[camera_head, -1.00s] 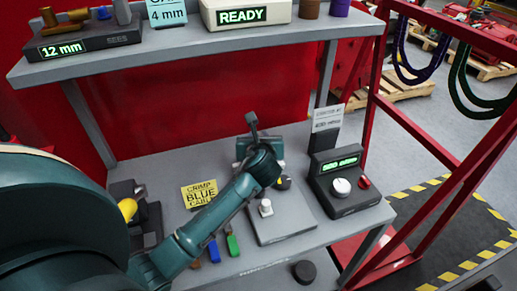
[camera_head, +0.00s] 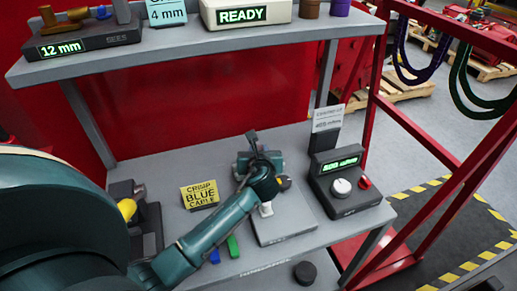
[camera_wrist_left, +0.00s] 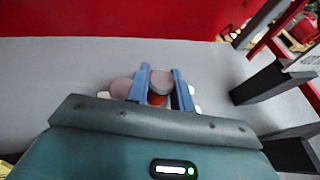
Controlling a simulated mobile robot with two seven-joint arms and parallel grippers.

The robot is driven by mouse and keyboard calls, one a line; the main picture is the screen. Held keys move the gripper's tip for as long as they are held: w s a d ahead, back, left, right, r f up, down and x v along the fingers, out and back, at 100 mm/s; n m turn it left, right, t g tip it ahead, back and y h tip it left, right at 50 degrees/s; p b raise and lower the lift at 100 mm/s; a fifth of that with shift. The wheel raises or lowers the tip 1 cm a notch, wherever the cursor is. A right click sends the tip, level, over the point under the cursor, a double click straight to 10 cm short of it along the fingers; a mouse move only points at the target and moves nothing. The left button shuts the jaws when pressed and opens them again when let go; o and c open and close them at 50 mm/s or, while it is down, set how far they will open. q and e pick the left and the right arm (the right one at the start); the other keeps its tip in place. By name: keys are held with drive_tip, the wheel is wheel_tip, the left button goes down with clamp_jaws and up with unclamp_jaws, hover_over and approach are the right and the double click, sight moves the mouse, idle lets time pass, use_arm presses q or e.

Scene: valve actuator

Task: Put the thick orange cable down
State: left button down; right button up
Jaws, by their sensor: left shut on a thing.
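In the left wrist view, the blue fingers of my left gripper (camera_wrist_left: 160,90) are shut on an orange piece (camera_wrist_left: 157,100), which I take to be the thick orange cable. Only a small part of it shows between the fingers, by a round grey-pink end. My right gripper is not in view.
A grey plate with a white knob (camera_head: 266,210) is right of my forearm. A display box (camera_head: 340,180) stands further right. A yellow "crimp blue cable" sign (camera_head: 200,194), a blue piece (camera_head: 214,254) and a green piece (camera_head: 233,246) are nearby. A shelf (camera_head: 200,50) hangs above.

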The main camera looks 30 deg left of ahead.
use_arm(q)
drive_tip(key=c, duration=1.3)
unclamp_jaws()
drive_tip(key=shift+s+f, duration=0.1)
drive_tip(key=shift+f, duration=0.1)
drive_tip(key=shift+o, duration=0.5)
drive_tip(key=shift+f, duration=0.1)
drive_tip(key=r+v, duration=0.1)
drive_tip(key=v, duration=1.1)
drive_tip(key=shift+r, duration=0.4)
